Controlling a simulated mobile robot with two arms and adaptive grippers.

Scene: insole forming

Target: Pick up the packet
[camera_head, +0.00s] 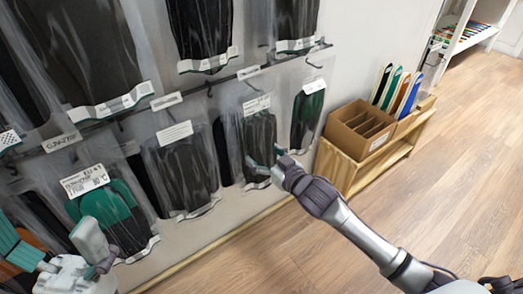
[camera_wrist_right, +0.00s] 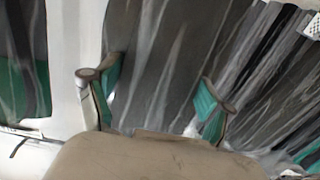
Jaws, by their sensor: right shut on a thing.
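Clear packets with dark grey contents and white labels hang on the wall rack. My right gripper (camera_head: 264,159) is at the lower middle of one hanging packet (camera_head: 259,128). Its teal fingertips are on either side of the packet's front, and it is shut on the packet. In the right wrist view, the dark packet (camera_wrist_right: 165,60) fills the space between the two fingers of the right gripper (camera_wrist_right: 155,95). My left gripper (camera_head: 55,255) is at the lower left, in front of a packet with green contents (camera_head: 100,205); its fingertips are partly cut off and their opening is unclear.
Another packet (camera_head: 307,110) with a green top hangs just right of the held one, and a wide grey packet (camera_head: 182,165) hangs to its left. A cardboard box (camera_head: 350,140) with dividers stands on a low wooden shelf (camera_head: 345,172). The wooden floor at right is clear.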

